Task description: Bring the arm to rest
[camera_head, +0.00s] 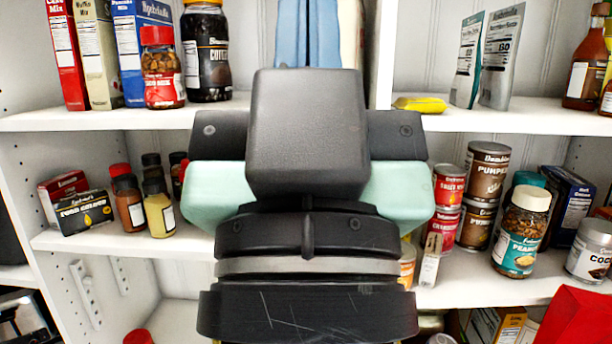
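My arm (306,250) rises from the bottom edge through the middle of the picture, with black and grey links and pale teal parts. It stands in front of the shelving and covers the middle of it. My gripper's fingers do not show, so whether it is open or shut is hidden. No held object is visible.
White shelves stand left and right. The upper left shelf (60,121) bears boxes and jars (207,55); the upper right shelf (520,117) bears pouches (501,58), a yellow packet (420,104) and bottles. Cans (489,172) and a peanut jar (521,232) stand below. A red object (578,318) is lower right.

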